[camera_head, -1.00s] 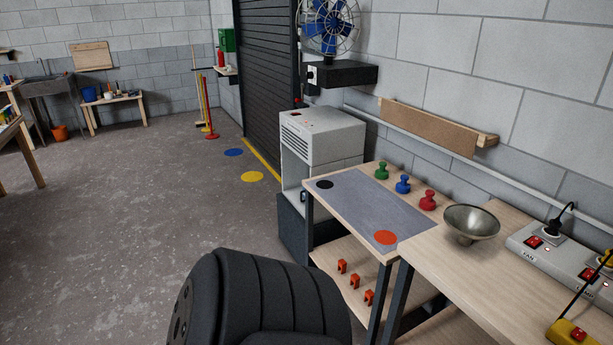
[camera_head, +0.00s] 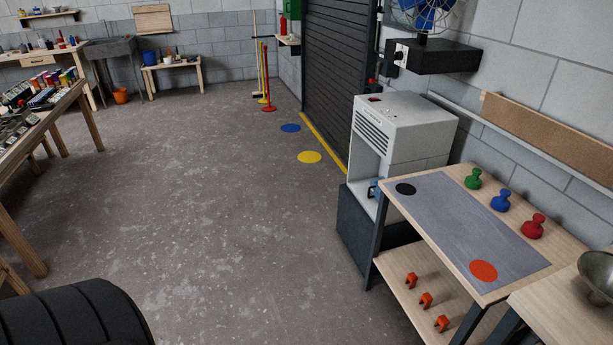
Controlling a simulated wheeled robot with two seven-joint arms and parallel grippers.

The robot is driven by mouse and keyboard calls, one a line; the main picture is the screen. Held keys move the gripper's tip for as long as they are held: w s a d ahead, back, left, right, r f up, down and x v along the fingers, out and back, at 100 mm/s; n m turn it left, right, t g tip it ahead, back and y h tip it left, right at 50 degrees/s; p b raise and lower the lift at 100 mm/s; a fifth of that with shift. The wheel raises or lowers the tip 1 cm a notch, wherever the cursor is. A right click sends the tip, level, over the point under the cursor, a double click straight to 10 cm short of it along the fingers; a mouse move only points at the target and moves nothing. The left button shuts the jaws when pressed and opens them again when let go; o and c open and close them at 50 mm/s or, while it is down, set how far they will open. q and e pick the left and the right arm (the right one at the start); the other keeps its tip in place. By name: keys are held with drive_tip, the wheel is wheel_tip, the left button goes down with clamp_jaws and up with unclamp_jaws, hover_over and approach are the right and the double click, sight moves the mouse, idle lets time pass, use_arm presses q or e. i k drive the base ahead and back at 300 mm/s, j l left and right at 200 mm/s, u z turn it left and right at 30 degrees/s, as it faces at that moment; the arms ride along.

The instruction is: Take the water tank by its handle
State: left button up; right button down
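A white dehumidifier-like machine (camera_head: 420,128) stands on a dark base (camera_head: 362,232) between the shutter and the workbench. Its front has a slatted grille and an open bay below. A small blue part (camera_head: 374,189) shows low in that bay, partly hidden by the bench's corner. I cannot tell whether it is the water tank's handle; no whole tank is clearly visible. Neither of my grippers is in view. A black ribbed shape at the lower left hides part of the floor.
The workbench (camera_head: 432,192) right of the machine carries green (camera_head: 473,179), blue (camera_head: 500,201) and red (camera_head: 533,227) knobbed pieces. Orange clips (camera_head: 426,300) lie on its lower shelf. A table (camera_head: 58,108) with small goods stands left. The floor (camera_head: 215,190) between is open.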

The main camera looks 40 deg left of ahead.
sight(374, 190)
drive_tip(key=i+j+u, duration=0.1)
drive_tip(key=i+j, duration=0.2)
drive_tip(key=j, duration=0.2)
drive_tip(key=i+j+u, duration=0.1)
drive_tip(key=i+j, duration=0.2)
drive_tip(key=j, duration=0.2)
drive_tip(key=i+j+u, duration=0.1)
drive_tip(key=i+j, duration=0.2)
drive_tip(key=j, duration=0.2)
drive_tip(key=i+z, duration=0.15)
drive_tip(key=i, duration=0.8)
drive_tip(key=l, duration=0.05)
